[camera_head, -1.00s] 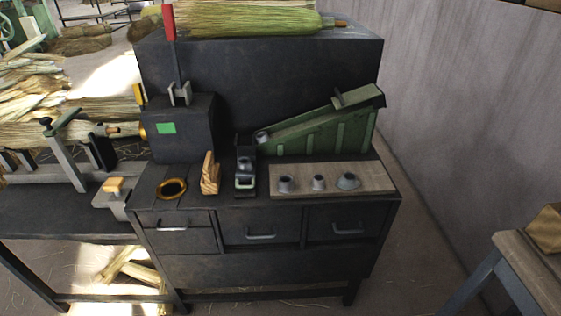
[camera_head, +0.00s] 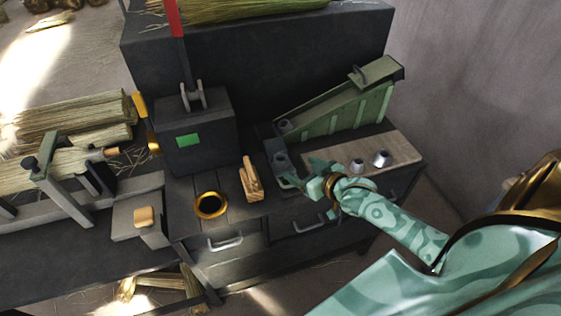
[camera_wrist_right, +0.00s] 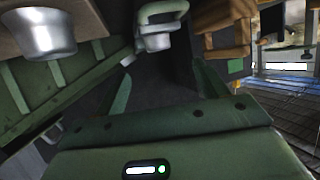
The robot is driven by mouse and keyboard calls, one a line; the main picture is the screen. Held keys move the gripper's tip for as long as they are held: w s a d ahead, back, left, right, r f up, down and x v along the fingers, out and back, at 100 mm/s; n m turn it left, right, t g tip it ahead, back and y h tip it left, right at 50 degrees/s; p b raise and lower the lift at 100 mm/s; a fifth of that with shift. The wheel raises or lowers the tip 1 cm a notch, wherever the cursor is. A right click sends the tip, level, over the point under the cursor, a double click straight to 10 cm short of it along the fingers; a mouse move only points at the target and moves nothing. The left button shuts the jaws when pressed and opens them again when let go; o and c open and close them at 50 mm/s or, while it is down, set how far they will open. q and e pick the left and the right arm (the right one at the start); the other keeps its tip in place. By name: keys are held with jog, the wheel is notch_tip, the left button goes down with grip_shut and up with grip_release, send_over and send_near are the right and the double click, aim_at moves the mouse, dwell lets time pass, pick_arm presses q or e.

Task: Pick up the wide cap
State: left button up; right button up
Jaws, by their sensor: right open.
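Two grey metal caps show on the wooden board in the head view: a right one (camera_head: 381,158), which looks a little broader, and one beside it (camera_head: 357,165). I cannot tell surely which is the wide cap. The board's left part is hidden behind my right gripper (camera_head: 304,175). That gripper is open and empty, left of the visible caps and close to the small dark holder (camera_head: 280,158). In the right wrist view its two green fingers (camera_wrist_right: 163,88) are spread apart, and a silver cap (camera_wrist_right: 42,32) stands at upper left. My left gripper is out of view.
The green sloped chute (camera_head: 340,105) rises behind the wooden board (camera_head: 400,148). A wooden clamp-like block (camera_head: 251,180) and a brass ring (camera_head: 211,206) lie left of my gripper. The dark box with a red lever (camera_head: 190,135) stands behind them. A wall closes the right side.

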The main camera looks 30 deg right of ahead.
aim_at(285, 161)
jog(key=b+x, duration=0.1)
jog(key=x, duration=0.3)
jog(key=shift+w+d+f, duration=0.1)
jog(key=shift+w+f, duration=0.1)
jog(key=shift+f, duration=0.1)
jog(key=shift+w, duration=0.25)
jog(key=b+x, duration=0.1)
jog(key=x, duration=0.1)
jog(key=b+x, duration=0.1)
jog(key=x, duration=0.1)
jog(key=shift+w+f, duration=0.2)
jog(key=shift+f, duration=0.2)
jog(key=shift+w+b, duration=0.25)
jog(key=shift+b, duration=0.05)
jog(key=shift+s+r, duration=0.1)
jog(key=shift+r, duration=0.05)
jog(key=c, duration=1.1)
